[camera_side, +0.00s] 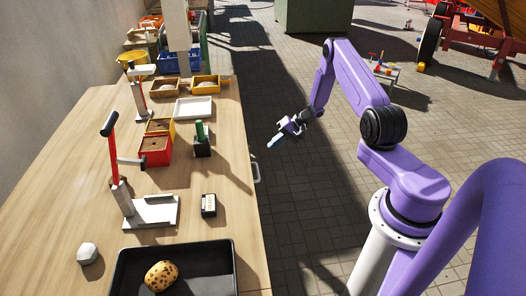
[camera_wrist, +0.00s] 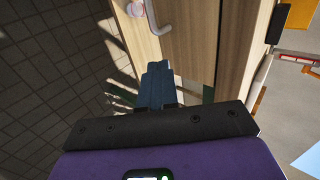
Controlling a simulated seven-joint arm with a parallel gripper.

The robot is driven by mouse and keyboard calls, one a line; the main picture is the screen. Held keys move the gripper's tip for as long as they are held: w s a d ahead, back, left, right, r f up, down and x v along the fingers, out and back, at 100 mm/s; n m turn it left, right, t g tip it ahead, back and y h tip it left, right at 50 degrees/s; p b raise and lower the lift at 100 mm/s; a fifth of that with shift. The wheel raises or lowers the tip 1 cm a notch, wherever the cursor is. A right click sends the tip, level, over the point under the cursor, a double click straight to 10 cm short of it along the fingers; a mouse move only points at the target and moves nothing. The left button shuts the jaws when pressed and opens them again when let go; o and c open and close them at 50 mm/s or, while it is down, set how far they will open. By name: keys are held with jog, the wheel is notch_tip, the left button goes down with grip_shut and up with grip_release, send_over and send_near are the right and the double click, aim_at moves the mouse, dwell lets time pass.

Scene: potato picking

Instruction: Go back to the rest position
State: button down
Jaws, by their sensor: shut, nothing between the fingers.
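My gripper (camera_side: 274,143) hangs in the air beyond the right edge of the wooden table in the side view, clear of everything on it. Its blue-grey fingers are together with nothing between them. In the wrist view the shut fingers (camera_wrist: 157,84) point toward the table's side, where a pale handle (camera_wrist: 154,22) shows. A spotted potato (camera_side: 161,276) lies in the black tray (camera_side: 226,262) at the table's near end.
The wooden table (camera_side: 75,200) carries a red-handled press (camera_side: 118,170), a red box (camera_side: 155,151), a yellow box (camera_side: 160,126), a white tray (camera_side: 194,108) and a small black-and-white block (camera_side: 208,206). A grey stone-like lump (camera_side: 87,253) lies at the near left. The paved floor (camera_side: 300,215) beside the table is open.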

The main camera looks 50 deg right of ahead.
jog(key=v, duration=0.4)
jog(key=s+a+r+n+g, duration=0.4)
jog(key=a+r, duration=0.3)
jog(key=a, duration=0.6)
jog(key=s+a+r+n+g, duration=0.1)
jog(key=a+r+n+g, duration=0.45)
jog(key=a, duration=0.75)
jog(key=s+a+r+n+h, duration=0.2)
jog(key=s+a+r+n, duration=0.15)
jog(key=s, duration=0.25)
jog(key=s+a+r+n+h, duration=0.2)
jog(key=s+a+r, duration=0.1)
jog(key=s+r, duration=0.3)
jog(key=s+d+r+n+t+h, duration=0.2)
jog(key=s+n, duration=0.4)
jog(key=s, duration=0.8)
jog(key=shift+s+r+n+t, duration=0.3)
jog(key=shift+s+r+t, duration=0.05)
jog(key=shift+t, duration=0.2)
jog(key=shift+d, duration=0.1)
